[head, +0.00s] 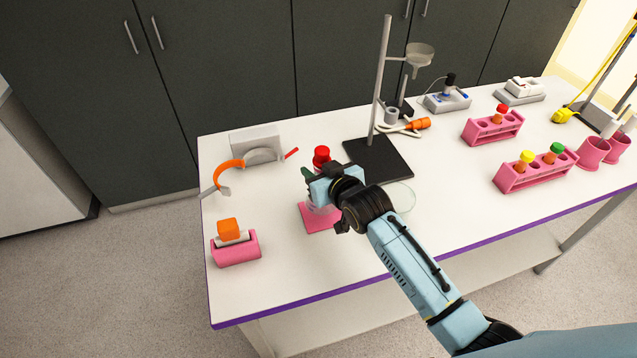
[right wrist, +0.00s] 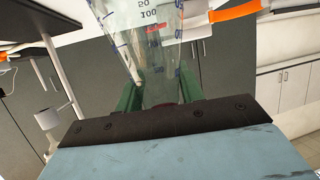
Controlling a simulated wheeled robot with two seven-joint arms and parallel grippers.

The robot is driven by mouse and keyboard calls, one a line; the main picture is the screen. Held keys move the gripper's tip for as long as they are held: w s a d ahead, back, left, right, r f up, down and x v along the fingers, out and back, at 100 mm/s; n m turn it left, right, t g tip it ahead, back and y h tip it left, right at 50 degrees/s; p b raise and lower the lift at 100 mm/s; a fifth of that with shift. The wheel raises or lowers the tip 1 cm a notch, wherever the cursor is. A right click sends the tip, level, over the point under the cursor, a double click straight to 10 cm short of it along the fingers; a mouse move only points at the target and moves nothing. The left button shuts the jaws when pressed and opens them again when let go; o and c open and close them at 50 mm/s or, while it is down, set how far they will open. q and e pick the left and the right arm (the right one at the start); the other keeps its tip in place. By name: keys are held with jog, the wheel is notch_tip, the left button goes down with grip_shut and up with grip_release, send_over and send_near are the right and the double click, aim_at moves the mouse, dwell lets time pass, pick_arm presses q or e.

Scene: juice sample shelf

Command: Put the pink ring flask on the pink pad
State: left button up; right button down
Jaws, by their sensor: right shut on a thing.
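The clear glass flask (right wrist: 152,75) with printed volume marks stands between the two green fingers of my right gripper (right wrist: 158,92) in the right wrist view, which shows it upside down. In the head view my right gripper (head: 312,182) is shut on the flask and hides much of it. The pink pad (head: 322,225) lies on the white table just below the gripper, with clear glass showing over its far part. I cannot tell whether the flask's base touches the pad. A red cap (head: 321,152) shows just behind the gripper. My left gripper is not in view.
A retort stand with a black base (head: 379,160) is behind right of the gripper, and a glass dish (head: 402,197) is beside my wrist. A pink holder with an orange block (head: 228,229) is at front left. Pink tube racks (head: 493,128) stand further right.

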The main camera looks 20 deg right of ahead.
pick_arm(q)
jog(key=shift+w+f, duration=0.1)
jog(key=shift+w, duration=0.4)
pick_arm(e)
jog(key=shift+f, duration=1.95)
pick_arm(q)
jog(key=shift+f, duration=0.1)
pick_arm(e)
jog(key=c, duration=0.9)
grip_release()
jog(key=shift+f, duration=0.15)
jog(key=shift+r, duration=0.2)
jog(key=shift+s, duration=0.3)
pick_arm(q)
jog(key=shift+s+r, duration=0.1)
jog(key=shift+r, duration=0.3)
pick_arm(e)
jog(key=v, duration=1.1)
jog(key=shift+s+d+r, duration=0.1)
jog(key=shift+s, duration=0.05)
